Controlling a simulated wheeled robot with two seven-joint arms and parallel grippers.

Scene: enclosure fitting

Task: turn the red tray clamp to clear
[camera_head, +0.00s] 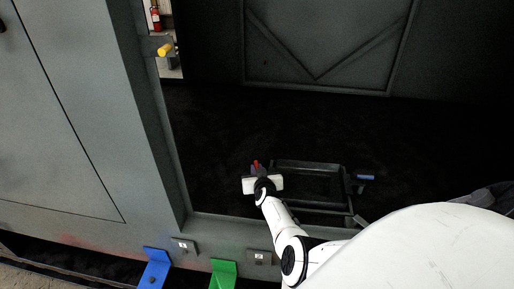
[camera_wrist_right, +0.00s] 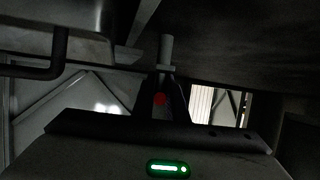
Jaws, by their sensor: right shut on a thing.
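The red tray clamp (camera_head: 256,164) shows as a small red piece at the left end of the dark tray (camera_head: 310,164), inside the dark enclosure. My right gripper (camera_head: 259,172) is at this clamp, its white body just in front. In the right wrist view, the dark fingers (camera_wrist_right: 166,92) reach away from me, with a red spot (camera_wrist_right: 160,100) between them. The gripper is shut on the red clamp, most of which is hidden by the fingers. The clamp's exact angle cannot be told. My left gripper is not in view.
A blue handle (camera_head: 365,177) sticks out at the tray's right end. A yellow knob (camera_head: 165,49) is on the left door post. Blue (camera_head: 155,268) and green (camera_head: 223,272) brackets stand below the front sill (camera_head: 215,226). The enclosure floor left of the tray is clear.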

